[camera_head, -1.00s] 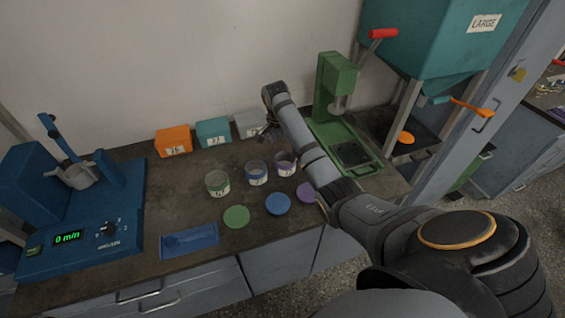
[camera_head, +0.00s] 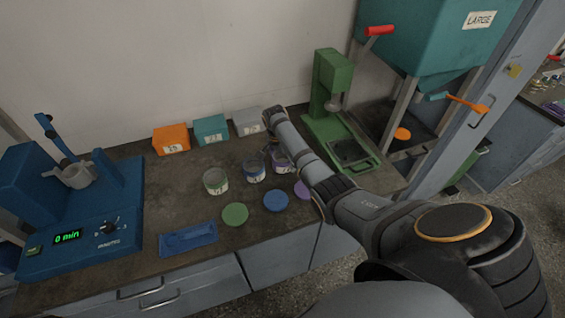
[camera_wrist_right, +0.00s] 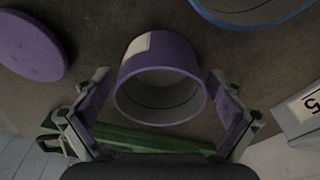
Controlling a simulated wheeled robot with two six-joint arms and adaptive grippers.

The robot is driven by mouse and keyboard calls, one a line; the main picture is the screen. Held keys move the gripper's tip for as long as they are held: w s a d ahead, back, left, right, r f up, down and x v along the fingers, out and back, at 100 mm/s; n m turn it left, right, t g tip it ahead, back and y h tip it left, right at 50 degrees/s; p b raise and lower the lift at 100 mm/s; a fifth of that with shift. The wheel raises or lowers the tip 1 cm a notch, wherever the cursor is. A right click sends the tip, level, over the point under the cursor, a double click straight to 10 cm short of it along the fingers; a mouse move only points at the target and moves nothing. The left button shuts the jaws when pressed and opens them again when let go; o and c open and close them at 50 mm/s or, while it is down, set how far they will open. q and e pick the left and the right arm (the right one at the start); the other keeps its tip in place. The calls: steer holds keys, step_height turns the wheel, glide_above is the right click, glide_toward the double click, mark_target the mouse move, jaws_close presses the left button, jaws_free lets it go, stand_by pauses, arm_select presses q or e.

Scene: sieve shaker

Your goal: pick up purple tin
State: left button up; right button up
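The purple tin (camera_wrist_right: 185,55) stands open and empty-looking between the spread fingers of my right gripper (camera_wrist_right: 158,88) in the right wrist view. There is a gap between each finger and its wall. In the head view the purple tin (camera_head: 281,163) is partly hidden by my right arm and gripper. My right gripper is open, and nothing is held in it. My left gripper is not in view.
The blue tin (camera_head: 254,173) stands just beside the purple one, with the green tin (camera_head: 215,183) further left. Purple lid (camera_wrist_right: 30,43), blue lid (camera_head: 276,201) and green lid (camera_head: 235,214) lie in front. The green press (camera_head: 333,85) stands to the right.

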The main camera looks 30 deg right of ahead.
steer(key=c, duration=1.2)
steer(key=shift+r, duration=0.1)
